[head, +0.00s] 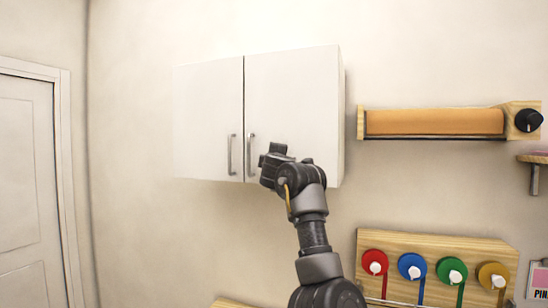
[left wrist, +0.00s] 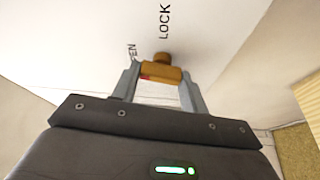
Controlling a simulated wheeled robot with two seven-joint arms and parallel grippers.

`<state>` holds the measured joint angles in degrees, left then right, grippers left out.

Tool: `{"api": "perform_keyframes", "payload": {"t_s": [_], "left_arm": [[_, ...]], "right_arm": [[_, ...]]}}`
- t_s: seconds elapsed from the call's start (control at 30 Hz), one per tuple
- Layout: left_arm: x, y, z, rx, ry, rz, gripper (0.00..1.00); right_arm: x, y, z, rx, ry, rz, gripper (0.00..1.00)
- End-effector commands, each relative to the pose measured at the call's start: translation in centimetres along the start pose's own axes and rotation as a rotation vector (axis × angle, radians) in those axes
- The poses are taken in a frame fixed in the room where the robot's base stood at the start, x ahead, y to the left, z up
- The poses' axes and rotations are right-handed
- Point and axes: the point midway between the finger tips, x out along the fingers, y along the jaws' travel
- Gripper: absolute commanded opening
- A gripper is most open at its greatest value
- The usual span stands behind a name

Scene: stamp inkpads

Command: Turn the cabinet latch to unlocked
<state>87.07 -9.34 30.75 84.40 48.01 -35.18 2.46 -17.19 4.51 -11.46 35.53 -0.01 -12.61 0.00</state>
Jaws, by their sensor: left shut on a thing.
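The white wall cabinet (head: 292,110) hangs with both doors closed. In the left wrist view, the brass-coloured latch (left wrist: 162,58) is on the white cabinet surface (left wrist: 95,35). The word LOCK is printed above it, and a partly hidden word ending in "EN" is at its left. A small red mark shows near the left end of the latch bar. My left gripper (left wrist: 160,76) is shut on the latch, with a finger at either end of its bar. In the head view my left gripper (head: 268,160) is at the right door's lower part and hides the latch. My right gripper is not seen.
Two bar handles (head: 232,154) are by the door gap, the right one close to my gripper. A wooden wall roller (head: 435,122) is at the right. Below it is a wooden board (head: 440,243) with several coloured discs. The wall left of the cabinet is clear.

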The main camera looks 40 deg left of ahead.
Motion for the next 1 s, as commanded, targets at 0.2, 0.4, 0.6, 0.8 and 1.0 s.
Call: {"api": "perform_keyframes", "payload": {"t_s": [0.2,0.4,0.6,0.8,1.0], "left_arm": [[0.01,0.10,0.06,-0.110,-0.003,-0.047,0.21],[0.02,0.01,0.04,-0.165,-0.001,-0.070,0.21],[0.02,-0.02,0.01,-0.186,0.000,-0.078,0.21],[0.02,-0.03,0.00,-0.189,0.000,-0.079,0.21],[0.02,-0.03,0.00,-0.188,0.000,-0.079,0.49]], "right_arm": [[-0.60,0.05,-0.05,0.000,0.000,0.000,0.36],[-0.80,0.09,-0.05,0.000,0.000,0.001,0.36],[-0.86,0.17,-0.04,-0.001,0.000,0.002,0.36],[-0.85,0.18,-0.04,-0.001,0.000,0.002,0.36],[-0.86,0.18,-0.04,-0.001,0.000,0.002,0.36]]}}
